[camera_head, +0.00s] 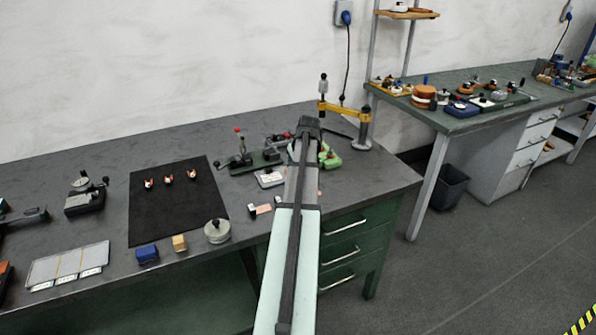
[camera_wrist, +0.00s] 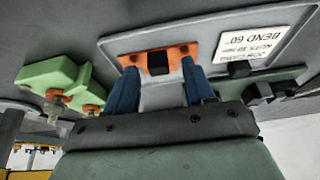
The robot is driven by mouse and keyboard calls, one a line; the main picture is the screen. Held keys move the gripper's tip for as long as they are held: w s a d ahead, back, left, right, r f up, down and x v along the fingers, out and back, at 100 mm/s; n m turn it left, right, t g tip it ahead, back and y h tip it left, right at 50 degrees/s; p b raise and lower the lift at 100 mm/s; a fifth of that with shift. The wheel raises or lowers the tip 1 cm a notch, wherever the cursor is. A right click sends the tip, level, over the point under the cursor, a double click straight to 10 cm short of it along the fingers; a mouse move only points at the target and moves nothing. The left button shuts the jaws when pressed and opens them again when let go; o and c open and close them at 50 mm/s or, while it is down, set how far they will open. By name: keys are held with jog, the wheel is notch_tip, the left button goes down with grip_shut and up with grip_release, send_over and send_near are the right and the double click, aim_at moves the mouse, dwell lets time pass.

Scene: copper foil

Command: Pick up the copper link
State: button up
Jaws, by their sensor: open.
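In the wrist view the copper link is an orange strip (camera_wrist: 181,52) with a black block (camera_wrist: 158,63) at its middle. It is at a grey plate (camera_wrist: 215,38) that carries a white label reading "BEND 60°". My gripper (camera_wrist: 158,72) is open, with two blue fingers spread apart. The fingertips overlap the two ends of the strip in the picture, with the black block between them. I cannot tell whether they touch it. In the head view my arm hides the gripper, and I cannot make out the link there.
In the head view a green-based lever tool (camera_head: 255,160) stands behind the plate (camera_head: 269,178). A yellow-armed stand (camera_head: 362,128) is at the right. A black mat (camera_head: 165,215) holds three small parts.

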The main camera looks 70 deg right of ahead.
jog(key=shift+c, duration=0.4)
grip_shut()
